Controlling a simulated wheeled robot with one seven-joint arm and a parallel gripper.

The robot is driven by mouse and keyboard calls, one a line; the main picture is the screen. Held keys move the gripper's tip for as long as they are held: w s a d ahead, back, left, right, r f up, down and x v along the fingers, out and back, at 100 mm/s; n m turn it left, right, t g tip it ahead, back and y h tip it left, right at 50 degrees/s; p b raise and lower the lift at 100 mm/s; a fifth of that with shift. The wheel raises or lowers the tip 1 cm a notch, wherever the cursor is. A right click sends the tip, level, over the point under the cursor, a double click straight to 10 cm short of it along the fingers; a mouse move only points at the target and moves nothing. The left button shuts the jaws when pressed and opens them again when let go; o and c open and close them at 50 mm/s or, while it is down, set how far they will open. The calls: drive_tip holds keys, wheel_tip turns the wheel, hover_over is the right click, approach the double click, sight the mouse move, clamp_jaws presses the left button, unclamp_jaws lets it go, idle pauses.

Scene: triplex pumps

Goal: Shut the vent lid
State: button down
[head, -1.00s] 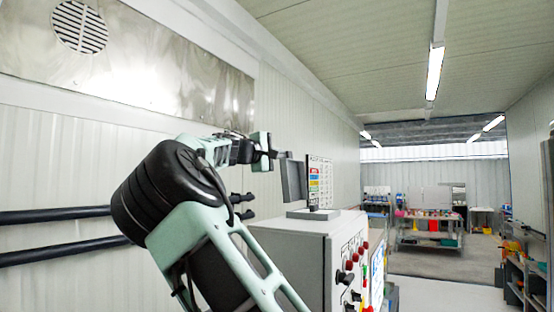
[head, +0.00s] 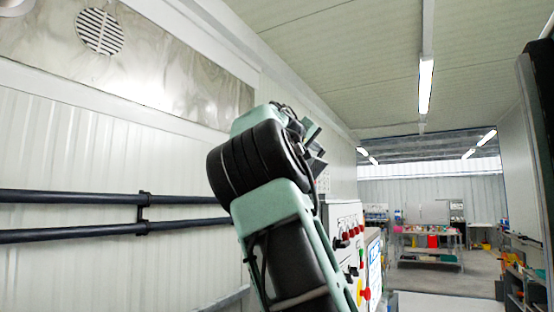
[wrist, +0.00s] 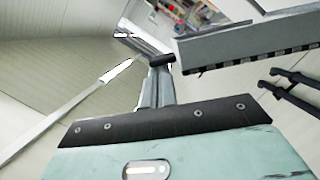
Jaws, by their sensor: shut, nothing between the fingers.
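In the wrist view, a grey panel (wrist: 245,45) with a row of dark slots along its lower edge fills the upper right. It looks like the vent lid, seen close and at a slant; I cannot tell how far open it is. My gripper (wrist: 160,62) is shut and empty. Its dark fingertips are just left of the panel's near end; whether they touch it is unclear. In the head view my own arm hides most of the gripper, the cabinet top and the lid. Only small dark and grey parts show past the arm's right side.
A control cabinet (head: 345,222) with red and black knobs stands right behind my arm. Black pipes (head: 80,197) run along the left wall below a round louvred grille (head: 101,31). A dark upright edge (head: 536,150) is close at right.

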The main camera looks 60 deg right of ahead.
drive_tip(key=s+f+m+b, duration=0.2)
drive_tip(key=b, duration=0.2)
drive_tip(key=s+f+m+t+b, duration=0.1)
drive_tip(key=s+f+m+b, duration=0.1)
drive_tip(key=f+b, duration=0.1)
drive_tip(key=s+f+m+t+b, duration=0.1)
drive_tip(key=s+f+m+b, duration=0.1)
drive_tip(key=b, duration=0.4)
drive_tip(key=shift+d+f+y, duration=0.25)
drive_tip(key=shift+f+y, duration=0.15)
drive_tip(key=shift+f, duration=0.35)
